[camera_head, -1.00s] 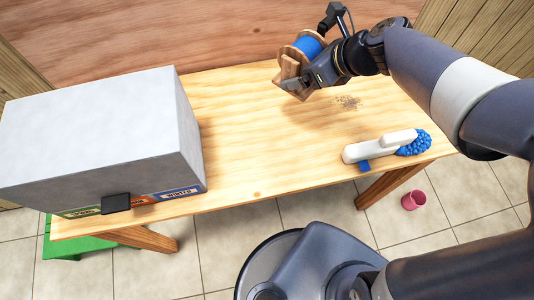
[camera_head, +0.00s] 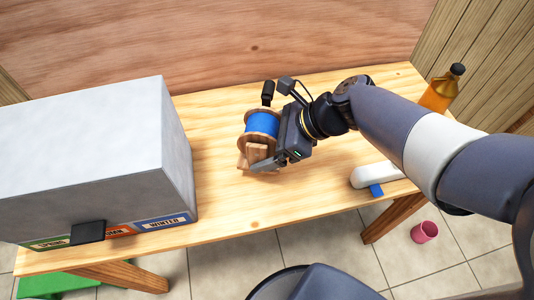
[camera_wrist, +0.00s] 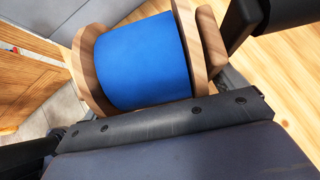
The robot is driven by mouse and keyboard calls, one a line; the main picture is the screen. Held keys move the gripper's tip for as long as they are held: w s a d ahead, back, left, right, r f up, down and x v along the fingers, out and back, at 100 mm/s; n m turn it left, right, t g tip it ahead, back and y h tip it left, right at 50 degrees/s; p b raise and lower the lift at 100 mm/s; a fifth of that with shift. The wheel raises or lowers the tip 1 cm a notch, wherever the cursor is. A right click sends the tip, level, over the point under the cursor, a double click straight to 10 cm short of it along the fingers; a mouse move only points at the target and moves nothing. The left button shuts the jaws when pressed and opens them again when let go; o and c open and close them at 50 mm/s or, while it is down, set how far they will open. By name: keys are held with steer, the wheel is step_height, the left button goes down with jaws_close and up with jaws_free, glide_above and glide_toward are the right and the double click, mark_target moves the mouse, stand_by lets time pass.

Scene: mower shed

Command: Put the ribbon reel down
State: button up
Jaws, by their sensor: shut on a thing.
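The ribbon reel (camera_head: 262,126) has wooden flanges and blue ribbon wound on its core. My gripper (camera_head: 262,160) is shut on the reel, just right of the grey box over the middle of the table. The reel also fills the upper part of the wrist view (camera_wrist: 143,62), where its flanges and blue ribbon show clearly. Whether the reel touches the table top (camera_head: 225,205) or hangs just above it, I cannot tell. My gripper hides part of the reel's lower side.
A large grey box (camera_head: 85,150) with season labels stands on the left of the table. A white-handled brush (camera_head: 372,176) lies at the right, partly behind my arm. An amber bottle (camera_head: 437,93) stands at the back right. A pink cup (camera_head: 424,232) is on the floor.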

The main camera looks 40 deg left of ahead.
steer(key=shift+f+b, duration=0.35)
steer(key=shift+f, duration=1.45)
steer(key=shift+f, duration=0.1)
steer(key=o, duration=0.9)
steer(key=shift+f, duration=0.1)
steer(key=shift+o, duration=0.2)
steer(key=shift+r, duration=0.3)
steer(key=p+v, duration=0.2)
steer(key=v, duration=0.9)
steer(key=shift+w+d+r, duration=0.2)
steer(key=shift+d, duration=0.15)
